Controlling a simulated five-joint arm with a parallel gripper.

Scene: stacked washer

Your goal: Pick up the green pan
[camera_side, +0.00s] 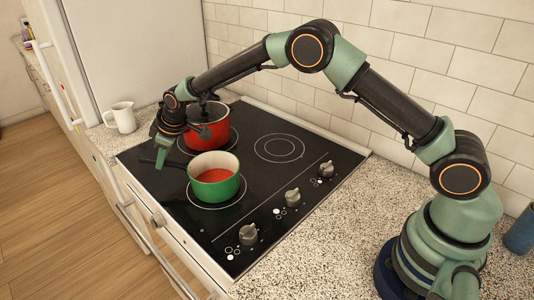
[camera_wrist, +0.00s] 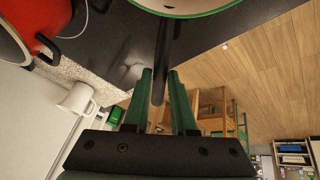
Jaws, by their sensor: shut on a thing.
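The green pan (camera_side: 216,187) stands on the front burner of the black cooktop in the side view, with a red-orange filling inside. Its dark handle (camera_side: 163,161) points left toward my gripper (camera_side: 160,152). In the wrist view the pan's rim (camera_wrist: 190,14) shows at the top, and its black handle (camera_wrist: 160,55) runs down between my two green fingers (camera_wrist: 160,95). My gripper is shut on the handle. In the side view the pan appears level and on or very close to the burner; a small gap cannot be told.
A red pot (camera_side: 208,133) stands on the burner behind, close to my wrist; it also shows in the wrist view (camera_wrist: 30,25). A white mug (camera_side: 121,117) stands on the counter at left. Knobs (camera_side: 292,197) line the cooktop's right side. The far right burner (camera_side: 279,148) is empty.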

